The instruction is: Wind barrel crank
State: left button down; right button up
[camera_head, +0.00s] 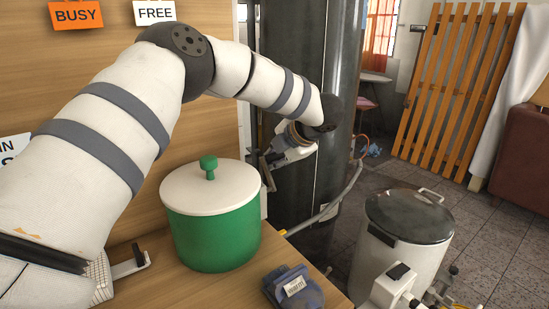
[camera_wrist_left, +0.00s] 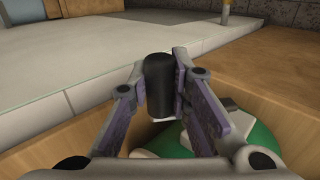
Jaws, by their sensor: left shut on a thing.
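A green barrel (camera_head: 215,235) with a white lid and a green knob stands on the wooden counter. My left gripper (camera_head: 266,172) reaches down beside the barrel's right side, with its fingers partly hidden by the angle. In the left wrist view, the same gripper (camera_wrist_left: 160,82) is shut on a black cylindrical crank grip (camera_wrist_left: 159,92), one finger on each side. The grip looks upright in that view. The green barrel (camera_wrist_left: 240,140) shows below and behind the right finger. How the grip joins the barrel is hidden.
A white bin (camera_head: 395,255) with a dark lid stands on the tiled floor. A tall dark cylinder (camera_head: 335,90) rises behind my gripper, and a grey hose runs near it.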

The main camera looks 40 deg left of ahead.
pick_arm(q)
jog(key=c, duration=1.4)
grip_release()
jog(key=shift+c, duration=0.2)
